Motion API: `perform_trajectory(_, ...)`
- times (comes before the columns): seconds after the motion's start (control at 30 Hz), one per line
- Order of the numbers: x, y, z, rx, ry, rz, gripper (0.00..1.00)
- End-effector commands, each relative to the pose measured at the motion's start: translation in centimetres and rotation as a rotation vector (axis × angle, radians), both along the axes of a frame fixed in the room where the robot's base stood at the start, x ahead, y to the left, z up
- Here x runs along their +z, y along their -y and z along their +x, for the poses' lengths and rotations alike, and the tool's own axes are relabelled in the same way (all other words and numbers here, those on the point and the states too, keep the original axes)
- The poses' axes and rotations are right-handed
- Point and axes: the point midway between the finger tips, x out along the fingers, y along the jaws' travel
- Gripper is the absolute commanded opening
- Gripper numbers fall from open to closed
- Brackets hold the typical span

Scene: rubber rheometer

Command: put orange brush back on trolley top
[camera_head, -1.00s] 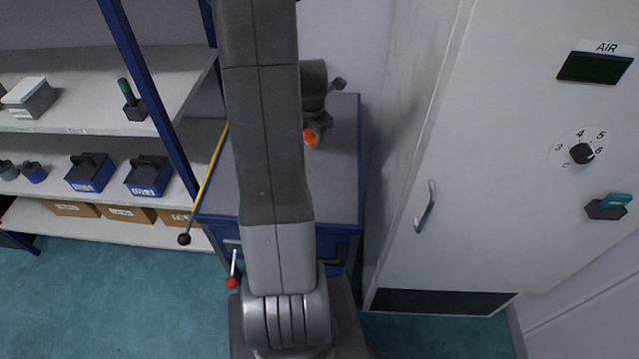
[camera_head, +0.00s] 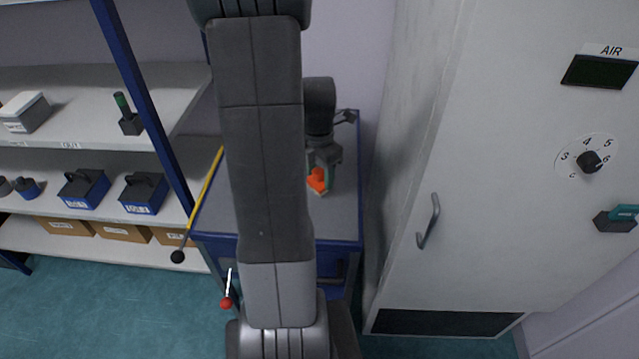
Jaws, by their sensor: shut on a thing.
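The orange brush (camera_head: 317,181) is at my gripper (camera_head: 321,172), right of my arm in the picture. My gripper points down over the trolley top and is shut on the brush; the fingers and the brush partly cover each other. The trolley top (camera_head: 343,214) is a grey surface with a blue rim, on a blue trolley. My arm hides the middle of it. The brush is over the right part of the top. I cannot tell whether its lower end touches the surface.
A tall grey cabinet (camera_head: 480,150) with a handle (camera_head: 428,222) stands close to the trolley's right. Shelves (camera_head: 90,145) with boxes and blue weights are at the left. A yellow lever (camera_head: 205,195) and a red-knobbed lever (camera_head: 227,303) stick out at the trolley's left and front.

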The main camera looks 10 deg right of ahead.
Motion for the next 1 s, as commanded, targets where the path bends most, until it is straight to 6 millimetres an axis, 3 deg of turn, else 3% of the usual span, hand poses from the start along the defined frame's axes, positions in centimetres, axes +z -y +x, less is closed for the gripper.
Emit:
perform_trajectory(0.23, -3.2, 0.0, -0.1, 0.0, -0.004, 0.0, 0.29)
perform_trajectory(0.6, -3.7, 0.0, 0.0, 0.0, 0.0, 0.0, 0.29)
perform_trajectory(0.63, -3.7, 0.0, 0.0, 0.0, 0.0, 0.0, 0.52)
perform_trajectory(0.73, -3.6, 0.0, 0.0, 0.0, 0.0, 0.0, 0.72)
perform_trajectory(1.0, -3.6, 0.0, 0.0, 0.0, 0.0, 0.0, 0.72)
